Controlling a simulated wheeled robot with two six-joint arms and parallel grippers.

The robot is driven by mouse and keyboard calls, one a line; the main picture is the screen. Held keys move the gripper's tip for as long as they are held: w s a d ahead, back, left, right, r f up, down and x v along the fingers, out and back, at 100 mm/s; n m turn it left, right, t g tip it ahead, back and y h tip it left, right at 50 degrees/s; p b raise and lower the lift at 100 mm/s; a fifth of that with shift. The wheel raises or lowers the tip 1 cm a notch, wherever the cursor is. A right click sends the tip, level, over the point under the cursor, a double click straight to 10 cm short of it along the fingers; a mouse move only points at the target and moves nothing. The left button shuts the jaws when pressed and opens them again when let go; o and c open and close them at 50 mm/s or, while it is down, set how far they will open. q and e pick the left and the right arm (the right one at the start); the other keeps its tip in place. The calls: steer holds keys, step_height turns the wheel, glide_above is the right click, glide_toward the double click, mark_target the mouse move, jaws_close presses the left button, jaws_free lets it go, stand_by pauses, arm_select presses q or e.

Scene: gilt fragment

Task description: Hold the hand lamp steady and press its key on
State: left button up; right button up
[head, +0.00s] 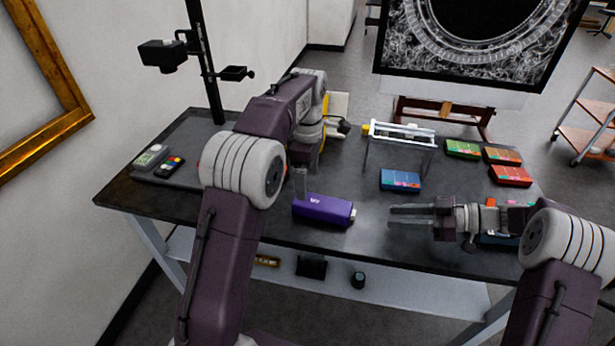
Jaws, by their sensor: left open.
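A purple block-shaped device (323,210) with a small white mark and a pale tip at its right end lies on the dark table; it looks like the hand lamp. I cannot make out its key. My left gripper (304,184) points down at the lamp's left end, open, with a finger just above or beside it; contact is unclear. My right gripper (392,215) is low over the table to the right of the lamp, fingers pointing left toward it. Its two fingers look parted with nothing between them, clear of the lamp.
A blue box (400,180) lies behind the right gripper. A white-framed stand (400,134) is at the back. Green (463,149) and orange (510,176) boxes lie at the right. A black post (205,60) and small devices (150,157) stand at the left.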

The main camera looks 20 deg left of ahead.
mark_target(308, 199)
arm_select(q)
step_height(308, 199, down, 9)
stand_by(0.3)
jaws_close()
arm_select(e)
jaws_close()
stand_by(1.6)
